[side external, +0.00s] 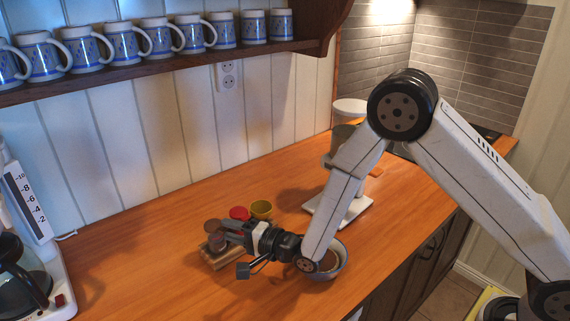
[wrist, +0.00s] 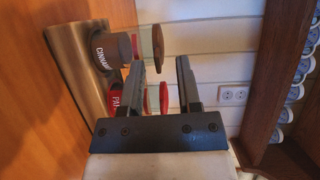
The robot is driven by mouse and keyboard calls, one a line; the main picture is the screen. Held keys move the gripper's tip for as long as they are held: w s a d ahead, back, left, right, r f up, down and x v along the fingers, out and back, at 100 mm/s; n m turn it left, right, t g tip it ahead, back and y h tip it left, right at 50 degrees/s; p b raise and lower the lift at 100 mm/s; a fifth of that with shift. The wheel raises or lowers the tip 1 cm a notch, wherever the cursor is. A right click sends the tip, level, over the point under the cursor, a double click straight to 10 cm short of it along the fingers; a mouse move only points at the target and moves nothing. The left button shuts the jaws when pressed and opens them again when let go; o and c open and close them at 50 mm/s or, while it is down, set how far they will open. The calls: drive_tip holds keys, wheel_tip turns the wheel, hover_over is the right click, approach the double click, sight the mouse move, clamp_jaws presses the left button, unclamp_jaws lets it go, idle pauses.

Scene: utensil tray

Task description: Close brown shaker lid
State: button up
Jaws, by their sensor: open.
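The brown shaker (wrist: 106,50) has a dark body with a label that reads in part "CINNAM". Its round brown lid (wrist: 157,47) stands open, apart from the body in the wrist view. The lid also shows in the side view (side external: 211,226), raised over the wooden rack. My gripper (wrist: 160,64) is open and empty, with its fingertips close to the brown lid. I cannot tell whether they touch it. In the side view my gripper (side external: 221,237) is low at the rack and hides part of the brown shaker.
A wooden rack (side external: 224,262) holds the shakers. A shelf of mugs (side external: 150,76) is above. The front counter is clear.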

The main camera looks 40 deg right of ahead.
drive_tip(key=shift+w+a, duration=0.1)
drive_tip(key=shift+w, duration=0.1)
clamp_jaws()
drive_tip(key=shift+f+t+y, duration=0.25)
drive_tip(key=shift+t+y, duration=0.05)
idle(0.4)
unclamp_jaws()
drive_tip(key=shift+s, duration=0.15)
drive_tip(key=shift+v, duration=3.8)
